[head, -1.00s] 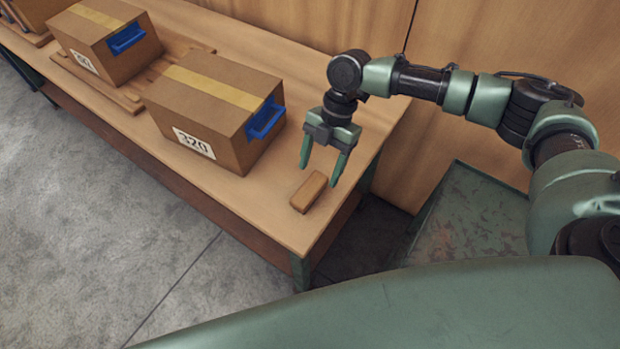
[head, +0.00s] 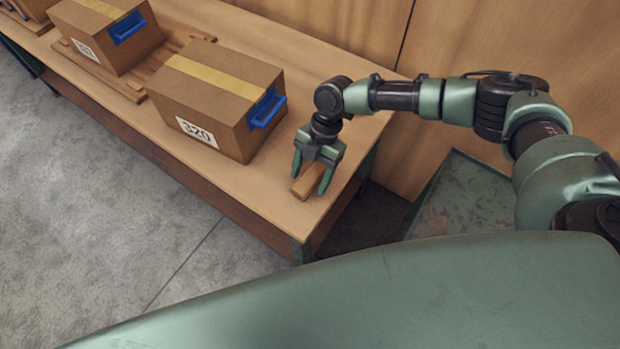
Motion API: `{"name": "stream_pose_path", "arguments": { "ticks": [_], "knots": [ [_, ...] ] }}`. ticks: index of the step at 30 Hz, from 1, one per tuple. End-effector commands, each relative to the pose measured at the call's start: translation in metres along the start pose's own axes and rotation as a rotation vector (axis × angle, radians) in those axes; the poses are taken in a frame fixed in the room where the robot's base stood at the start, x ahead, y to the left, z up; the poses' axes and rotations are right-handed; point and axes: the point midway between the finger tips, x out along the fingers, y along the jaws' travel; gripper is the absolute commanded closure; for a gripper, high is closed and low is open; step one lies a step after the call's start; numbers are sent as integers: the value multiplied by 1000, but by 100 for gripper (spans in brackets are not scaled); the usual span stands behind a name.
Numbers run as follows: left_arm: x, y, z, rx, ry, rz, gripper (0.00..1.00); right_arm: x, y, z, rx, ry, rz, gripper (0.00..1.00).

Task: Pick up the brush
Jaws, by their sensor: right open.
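The brush (head: 302,190) looks like a small brown wooden block and lies near the right end of the wooden table. My right gripper (head: 310,184) points down over it with its jaws open. One green finger is at the brush's left side and the other at its right side. Whether the fingers touch the brush I cannot tell. The gripper hides the far part of the brush. My left gripper is not in view.
A cardboard box marked 320 (head: 213,105) with a blue handle stands just left of the gripper. Another box (head: 103,35) sits farther left by wooden slats. The table's (head: 265,210) front edge is close to the brush. A wooden wall stands behind.

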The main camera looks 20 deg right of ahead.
Motion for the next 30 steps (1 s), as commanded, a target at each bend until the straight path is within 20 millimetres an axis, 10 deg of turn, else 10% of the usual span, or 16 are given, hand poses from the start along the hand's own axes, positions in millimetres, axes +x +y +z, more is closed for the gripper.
{"name": "stream_pose_path", "arguments": {
  "ticks": [19,26,30],
  "knots": [
    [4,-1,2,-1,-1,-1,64,4,0,2,1,0,-1,35],
    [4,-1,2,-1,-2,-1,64,4,0,2,0,0,-1,99],
    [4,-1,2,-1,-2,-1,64,4,0,2,0,0,0,100]
  ]
}}
